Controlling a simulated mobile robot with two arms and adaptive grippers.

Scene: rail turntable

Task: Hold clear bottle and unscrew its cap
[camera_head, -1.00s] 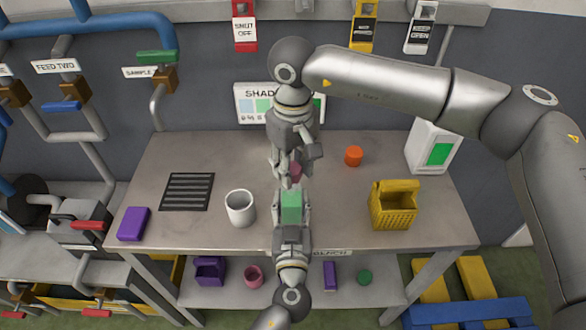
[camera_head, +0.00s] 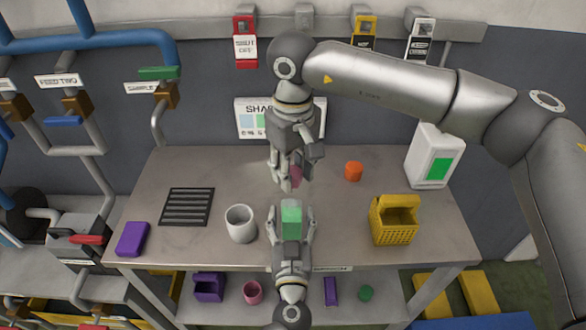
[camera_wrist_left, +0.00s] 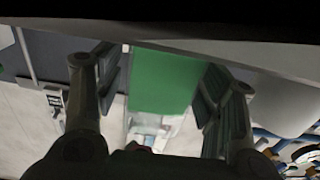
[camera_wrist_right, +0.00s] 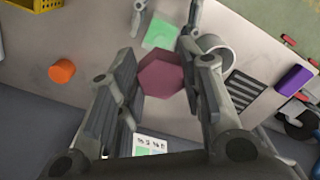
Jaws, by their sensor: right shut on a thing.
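The clear bottle (camera_head: 291,218) looks like a pale green see-through block and stands upright at the table's front edge. It fills the middle of the left wrist view as a green face (camera_wrist_left: 165,80). My left gripper (camera_head: 291,212) is open around it, with a gap on each side. A dark pink hexagonal cap (camera_wrist_right: 161,75) is between the fingers of my right gripper (camera_wrist_right: 163,78), which is shut on it. The cap (camera_head: 296,174) is behind the bottle in the head view and apart from it. The bottle's top (camera_wrist_right: 160,33) shows uncapped in the right wrist view.
On the table (camera_head: 340,235) are a white mug (camera_head: 240,224), a purple block (camera_head: 132,239), a dark grille (camera_head: 187,207), an orange cylinder (camera_head: 353,171), a yellow basket (camera_head: 393,222) and a white dispenser (camera_head: 433,157). A lower shelf holds several small items.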

